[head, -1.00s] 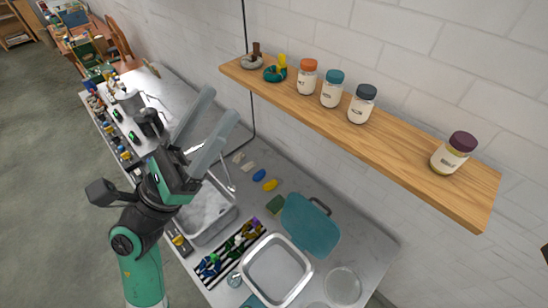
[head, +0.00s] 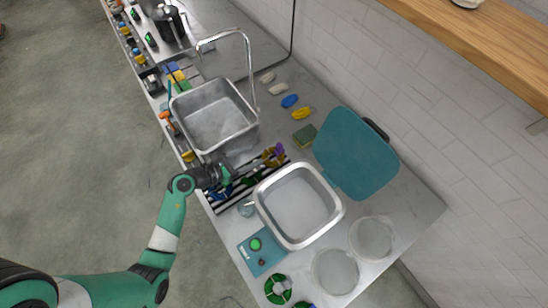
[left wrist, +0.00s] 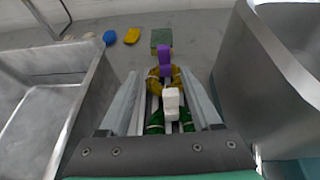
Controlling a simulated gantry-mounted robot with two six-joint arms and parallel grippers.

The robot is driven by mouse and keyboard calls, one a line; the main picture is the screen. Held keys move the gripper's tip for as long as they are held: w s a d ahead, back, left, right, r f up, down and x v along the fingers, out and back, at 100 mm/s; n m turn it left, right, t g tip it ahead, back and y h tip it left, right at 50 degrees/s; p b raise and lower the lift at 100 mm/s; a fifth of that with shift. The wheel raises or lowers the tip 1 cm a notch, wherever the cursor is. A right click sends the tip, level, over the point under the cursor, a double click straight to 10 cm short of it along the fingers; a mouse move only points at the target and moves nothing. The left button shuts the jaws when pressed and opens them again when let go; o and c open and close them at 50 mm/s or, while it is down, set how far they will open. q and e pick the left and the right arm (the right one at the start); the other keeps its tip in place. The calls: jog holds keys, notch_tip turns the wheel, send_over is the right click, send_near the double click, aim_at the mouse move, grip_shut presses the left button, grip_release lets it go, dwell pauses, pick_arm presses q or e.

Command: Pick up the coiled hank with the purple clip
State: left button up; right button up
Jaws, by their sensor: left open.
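The mustard-yellow coiled hank with the purple clip (head: 277,153) lies at the far end of the striped mat (head: 217,206), between the sink and the square basin. In the left wrist view the yellow hank (left wrist: 155,84) with its upright purple clip (left wrist: 165,59) is ahead, beyond a green hank (left wrist: 155,122) with a white clip. My left gripper (head: 226,174) is above the mat, open. Its fingers stand on either side of the green hank in the wrist view and hold nothing visible. A blue hank (head: 223,191) is partly hidden by the gripper.
The metal sink (head: 218,122) and tall tap (head: 250,65) stand beyond the mat; the square basin (head: 300,205) is right of it. A green sponge (head: 304,135) and teal board (head: 352,155) lie farther back. A wooden shelf (head: 480,40) is upper right.

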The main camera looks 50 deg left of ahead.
aim_at(278, 147)
pick_arm(q)
jog(key=b+x, duration=0.1)
jog(key=x, duration=0.3)
jog(key=shift+w, duration=0.15)
jog(key=b+x, duration=0.1)
jog(key=x, duration=0.1)
jog(key=d+b+x, duration=0.1)
jog(key=x, duration=0.1)
jog(key=shift+w+f, duration=0.15)
jog(key=shift+w+a, duration=0.1)
jog(key=shift+w, duration=0.3)
grip_shut()
dwell(0.7)
